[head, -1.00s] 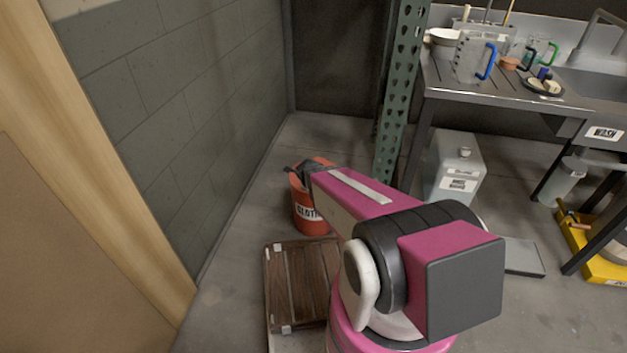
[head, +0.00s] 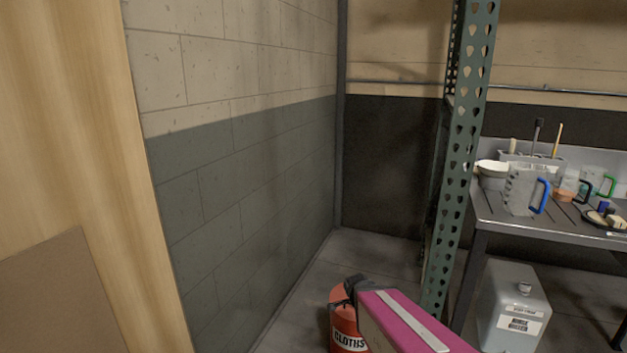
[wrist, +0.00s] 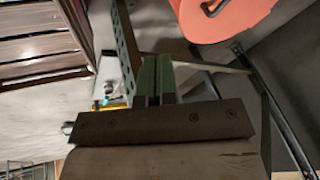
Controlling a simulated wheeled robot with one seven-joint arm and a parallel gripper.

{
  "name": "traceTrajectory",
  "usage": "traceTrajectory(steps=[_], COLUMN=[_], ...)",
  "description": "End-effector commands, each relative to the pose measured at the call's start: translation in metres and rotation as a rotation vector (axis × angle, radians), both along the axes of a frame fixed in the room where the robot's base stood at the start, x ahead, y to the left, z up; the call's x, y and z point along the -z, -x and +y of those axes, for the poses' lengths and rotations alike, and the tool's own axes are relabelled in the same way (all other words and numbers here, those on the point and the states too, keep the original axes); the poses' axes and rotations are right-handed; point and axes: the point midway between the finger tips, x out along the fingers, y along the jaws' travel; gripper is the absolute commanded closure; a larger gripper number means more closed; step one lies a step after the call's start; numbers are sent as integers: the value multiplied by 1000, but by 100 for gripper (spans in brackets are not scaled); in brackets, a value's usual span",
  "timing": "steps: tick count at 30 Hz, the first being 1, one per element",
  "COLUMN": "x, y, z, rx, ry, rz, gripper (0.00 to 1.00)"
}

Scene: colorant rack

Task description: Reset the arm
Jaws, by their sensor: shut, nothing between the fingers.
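My pink-and-grey arm reaches in from the bottom of the head view. My gripper (head: 352,287) is its dark end, small there and just over or beside the red bin marked CLOTHS (head: 347,338); the exact gap is hard to tell. In the wrist view my gripper (wrist: 156,72) shows two green fingers side by side, closed, with nothing between them. An orange-red rounded thing (wrist: 218,15), likely the same bin, is at the upper right there, apart from the fingers.
A perforated green rack post (head: 462,150) stands right of the bin. A metal bench (head: 490,212) with jugs and bowls is at the right, with a grey canister (head: 512,305) below. A block wall (head: 235,190) and wooden panel (head: 75,120) bound the left. Wooden slats (wrist: 40,45) show in the wrist view.

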Motion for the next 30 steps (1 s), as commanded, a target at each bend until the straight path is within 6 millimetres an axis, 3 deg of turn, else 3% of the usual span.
traceTrajectory(steps=[9, 19, 24, 30], x=[-33, -65, -74, -76], y=[25, 49, 55, 57], z=[-13, -16, -16, -16], rx=[-506, -1055, -1214, -1258], ry=[65, 42, 28, 25], rz=[237, 381, 400, 404], gripper=[100, 100, 100, 100])
